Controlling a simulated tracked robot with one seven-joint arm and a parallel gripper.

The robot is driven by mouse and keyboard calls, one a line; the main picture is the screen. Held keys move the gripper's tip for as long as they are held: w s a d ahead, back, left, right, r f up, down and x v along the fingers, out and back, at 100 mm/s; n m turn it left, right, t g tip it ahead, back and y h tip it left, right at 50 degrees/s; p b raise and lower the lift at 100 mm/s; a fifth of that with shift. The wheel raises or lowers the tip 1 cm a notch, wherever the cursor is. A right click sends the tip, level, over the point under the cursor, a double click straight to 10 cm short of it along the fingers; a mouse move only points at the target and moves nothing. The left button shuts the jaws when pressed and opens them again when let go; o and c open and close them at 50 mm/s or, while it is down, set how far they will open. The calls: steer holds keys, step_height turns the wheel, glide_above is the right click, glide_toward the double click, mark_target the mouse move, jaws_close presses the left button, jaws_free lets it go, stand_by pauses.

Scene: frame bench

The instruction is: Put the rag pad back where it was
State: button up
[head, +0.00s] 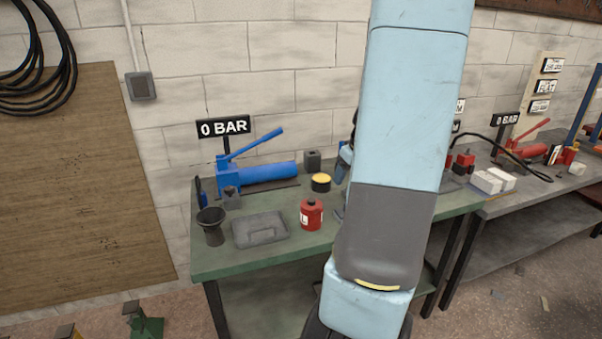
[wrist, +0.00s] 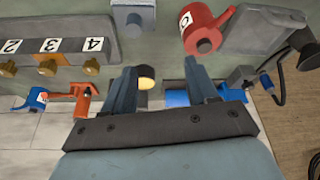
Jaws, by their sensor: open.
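A flat dark grey piece (head: 260,230) with a low raised shape on top lies on the green bench at its front left, between a black funnel (head: 211,226) and a red can (head: 312,214). It may be the rag pad, but I cannot tell for sure. My gripper (wrist: 160,68) is open in the wrist view, with nothing between its fingers. The red can (wrist: 205,30) shows beyond the right finger, and a yellow-topped tin (wrist: 147,80) shows behind the left finger. In the head view my arm hides most of my gripper and the bench's right part.
A blue hand pump (head: 260,173) under a "0 BAR" sign (head: 223,127) stands at the back. Numbered tags over brass knobs (wrist: 47,60) show at left in the wrist view. A second bench with a red pump (head: 520,150) stands at right.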

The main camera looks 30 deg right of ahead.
steer(key=a+r, duration=0.7)
steer(key=a, duration=0.5)
steer(key=s+a+r, duration=0.5)
steer(key=s+a, duration=0.2)
steer(key=a, duration=0.2)
steer(key=s+a+r+t, duration=0.1)
steer(key=s+a+r, duration=0.4)
steer(key=s+a, duration=0.3)
steer(key=shift+a, duration=1)
